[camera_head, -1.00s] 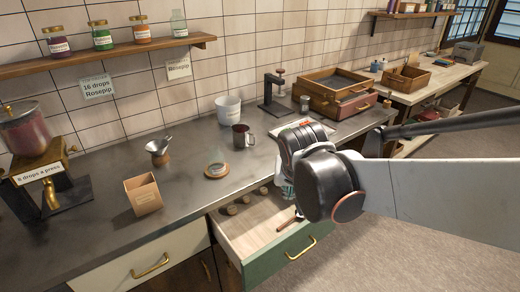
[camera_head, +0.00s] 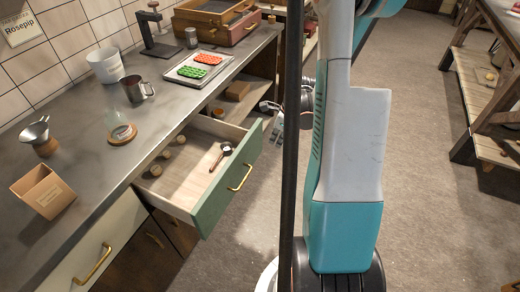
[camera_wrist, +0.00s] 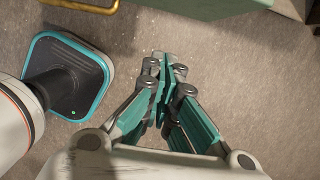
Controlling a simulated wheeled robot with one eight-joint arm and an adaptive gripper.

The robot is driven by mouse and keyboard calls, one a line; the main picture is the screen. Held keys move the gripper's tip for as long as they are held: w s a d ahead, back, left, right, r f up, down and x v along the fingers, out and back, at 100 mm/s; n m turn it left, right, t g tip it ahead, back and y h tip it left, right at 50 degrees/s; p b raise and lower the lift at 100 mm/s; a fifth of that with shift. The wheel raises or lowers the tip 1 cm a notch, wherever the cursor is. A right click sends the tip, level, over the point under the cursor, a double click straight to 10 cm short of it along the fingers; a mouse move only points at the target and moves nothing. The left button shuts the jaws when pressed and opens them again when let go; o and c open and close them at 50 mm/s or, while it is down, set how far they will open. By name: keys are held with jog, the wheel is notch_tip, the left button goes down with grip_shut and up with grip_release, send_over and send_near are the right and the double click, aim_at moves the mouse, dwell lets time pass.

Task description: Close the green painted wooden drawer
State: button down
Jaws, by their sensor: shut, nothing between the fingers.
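The green painted wooden drawer (camera_head: 228,182) is pulled out from under the grey counter in the head view. Its green front carries a brass handle (camera_head: 240,177). Inside lie several round corks (camera_head: 167,156) and a small dark scoop (camera_head: 222,154). In the wrist view the green front (camera_wrist: 205,8) and part of the brass handle (camera_wrist: 85,5) show at the top edge. My gripper (camera_wrist: 164,62) is shut and empty, over the floor and apart from the drawer front.
A wooden shelf unit (camera_head: 490,85) stands at the right. The floor between is clear.

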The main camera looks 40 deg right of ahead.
jog(key=w+a+f+b, duration=0.2)
jog(key=w+f+b, duration=0.3)
jog(key=f, duration=0.4)
jog(key=shift+w+f, duration=0.25)
jog(key=shift+w, duration=0.25)
jog(key=shift+a, duration=0.1)
